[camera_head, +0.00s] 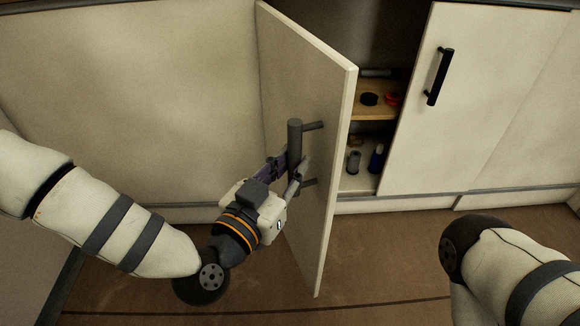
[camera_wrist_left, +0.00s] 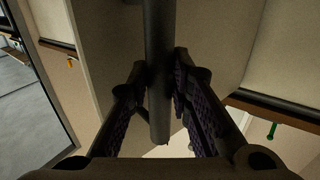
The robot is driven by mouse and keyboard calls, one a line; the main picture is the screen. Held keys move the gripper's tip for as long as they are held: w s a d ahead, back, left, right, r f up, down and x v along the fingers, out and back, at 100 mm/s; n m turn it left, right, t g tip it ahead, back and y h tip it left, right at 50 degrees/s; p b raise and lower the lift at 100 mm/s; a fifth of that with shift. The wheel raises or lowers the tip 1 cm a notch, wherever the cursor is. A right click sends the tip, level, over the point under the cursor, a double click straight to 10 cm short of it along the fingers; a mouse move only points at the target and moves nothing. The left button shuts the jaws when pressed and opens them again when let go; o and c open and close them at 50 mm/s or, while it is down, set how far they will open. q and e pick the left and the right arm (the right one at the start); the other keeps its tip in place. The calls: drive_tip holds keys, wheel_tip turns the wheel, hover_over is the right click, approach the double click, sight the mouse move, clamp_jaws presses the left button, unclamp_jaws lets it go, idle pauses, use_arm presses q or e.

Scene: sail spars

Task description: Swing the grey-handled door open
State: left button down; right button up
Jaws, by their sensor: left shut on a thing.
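The cream door (camera_head: 305,80) stands swung out from the cabinet, hinged on its left side, with the interior showing to its right. Its grey bar handle (camera_head: 294,140) is upright on the door's outer face. My left gripper (camera_head: 287,172) is shut on the lower part of this handle. In the left wrist view the handle (camera_wrist_left: 159,75) runs between the two fingers (camera_wrist_left: 160,100), with the door face (camera_wrist_left: 215,40) behind it. My right arm shows at the lower right of the head view, but its gripper is out of view.
Inside the cabinet, a wooden shelf (camera_head: 366,112) holds a black item (camera_head: 369,99) and a red item (camera_head: 392,99). A grey item (camera_head: 353,162) and a blue item (camera_head: 376,158) stand below. A closed door with a black handle (camera_head: 439,77) is to the right. Brown floor lies in front.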

use_arm(q)
drive_tip(key=a+p, duration=0.2)
drive_tip(key=a, duration=0.6)
drive_tip(key=shift+a+r, duration=0.2)
drive_tip(key=shift+r, duration=0.15)
drive_tip(key=c, duration=1.5)
unclamp_jaws()
drive_tip(key=shift+s+d+f, duration=0.1)
drive_tip(key=shift+o, duration=0.7)
drive_tip(key=shift+f, duration=0.1)
drive_tip(key=shift+s, duration=0.15)
